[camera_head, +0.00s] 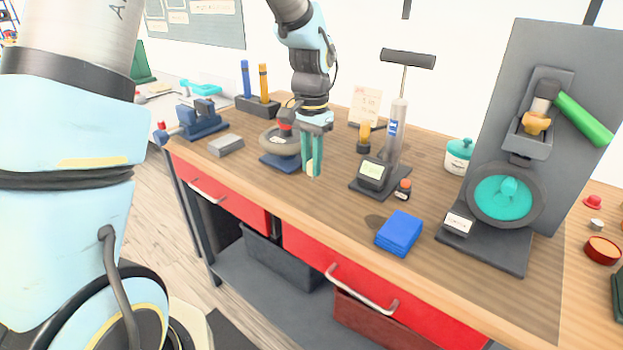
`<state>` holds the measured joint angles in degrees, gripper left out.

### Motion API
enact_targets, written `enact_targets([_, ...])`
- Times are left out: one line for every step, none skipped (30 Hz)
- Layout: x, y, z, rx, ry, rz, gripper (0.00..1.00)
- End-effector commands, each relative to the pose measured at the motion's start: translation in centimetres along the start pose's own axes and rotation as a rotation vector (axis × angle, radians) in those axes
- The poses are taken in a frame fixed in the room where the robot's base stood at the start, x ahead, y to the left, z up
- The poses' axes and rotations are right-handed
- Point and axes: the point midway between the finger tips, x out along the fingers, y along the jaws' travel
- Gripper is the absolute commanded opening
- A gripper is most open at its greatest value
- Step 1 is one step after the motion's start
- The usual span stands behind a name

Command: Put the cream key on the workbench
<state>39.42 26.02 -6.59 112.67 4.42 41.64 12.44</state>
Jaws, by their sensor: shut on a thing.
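The workbench (330,201) has a wooden top and red drawers, and it runs across the view. My gripper (312,171) points down over the front middle of the top, with its green fingers shut on a small cream piece, the cream key (309,168). Only a sliver of the key shows between the fingertips; the rest is hidden. The key is low, close to the bench top, but I cannot tell whether it touches the wood.
A round grey wheel on a blue base (279,163) stands just left of my gripper. A floor pump (392,145) stands to the right. A folded blue cloth (399,233) lies at the front, and a tall grey stand (508,95) is at the right. A blue vise (203,120) is at the left.

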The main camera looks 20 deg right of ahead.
Motion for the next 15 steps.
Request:
enact_targets([0.4, 0.0, 0.0, 0.0, -0.001, 0.0, 0.0])
enact_targets([0.6, 0.0, 0.0, -0.001, -0.001, 0.0, 0.0])
enact_targets([1.0, 0.0, 0.0, -0.001, -0.002, 0.0, 0.0])
enact_targets([1.3, 0.0, 0.0, -0.001, -0.001, 0.0, 0.0])
enact_targets([1.7, 0.0, 0.0, -0.001, -0.001, 0.0, 0.0])
enact_targets([2.3, 0.0, 0.1, -0.001, -0.003, 0.001, 0.0])
enact_targets([2.8, 0.0, 0.0, -0.002, -0.002, 0.001, 0.0])
enact_targets([3.1, 0.0, 0.0, -0.002, -0.003, 0.001, 0.0])
enact_targets([3.7, 0.0, 0.0, -0.002, -0.002, 0.001, 0.0])
enact_targets([4.0, 0.0, 0.0, -0.002, -0.002, 0.001, 0.0])
enact_targets([4.2, 0.0, 0.0, -0.002, -0.001, 0.0, 0.0])
enact_targets([4.4, 0.0, 0.0, -0.002, 0.0, 0.0, 0.0])
enact_targets([4.5, -0.1, 0.0, -0.002, 0.001, 0.0, 0.0])
enact_targets([4.5, -0.1, 0.0, -0.002, 0.002, 0.0, 0.0])
enact_targets([4.5, -0.1, 0.0, -0.002, 0.002, -0.001, 0.0])
